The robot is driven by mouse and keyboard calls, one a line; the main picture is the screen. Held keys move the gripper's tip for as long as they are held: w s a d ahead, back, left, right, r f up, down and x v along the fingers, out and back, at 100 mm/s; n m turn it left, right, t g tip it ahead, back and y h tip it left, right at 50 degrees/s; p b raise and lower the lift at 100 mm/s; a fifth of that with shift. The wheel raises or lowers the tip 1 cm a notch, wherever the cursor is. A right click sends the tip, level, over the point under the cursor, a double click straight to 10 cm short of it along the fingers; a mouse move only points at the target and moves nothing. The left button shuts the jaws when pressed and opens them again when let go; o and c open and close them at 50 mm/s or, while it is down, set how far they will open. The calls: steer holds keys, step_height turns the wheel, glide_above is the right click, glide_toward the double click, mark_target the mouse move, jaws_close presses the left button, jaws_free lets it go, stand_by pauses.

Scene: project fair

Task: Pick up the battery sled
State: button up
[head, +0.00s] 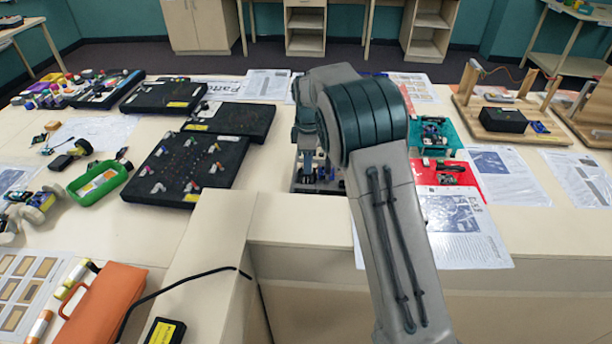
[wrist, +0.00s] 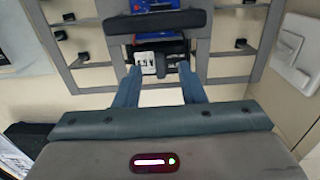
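My gripper (wrist: 160,70) is open in the wrist view, its two blue-grey fingers apart with nothing visibly clamped between them. Just beyond the fingertips is a small unit (wrist: 147,62) with a white block and blue and dark parts, set in a grey frame (wrist: 203,62). It may be the battery sled, but I cannot tell for sure. A dark bar (wrist: 157,21) crosses the frame above it.
Black boards (head: 188,165) and a green tray (head: 99,182) lie left. A teal stand (head: 435,137) and a red sheet (head: 452,178) lie right, with a wooden stand (head: 497,110) farther right. An orange pouch (head: 105,300) and black cable (head: 180,283) are at near left.

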steer(key=shift+f, duration=1.25)
jaws_close()
steer(key=shift+r, duration=0.1)
step_height(320, 180, up, 10)
steer(key=b, duration=0.1)
steer(key=shift+b, duration=0.35)
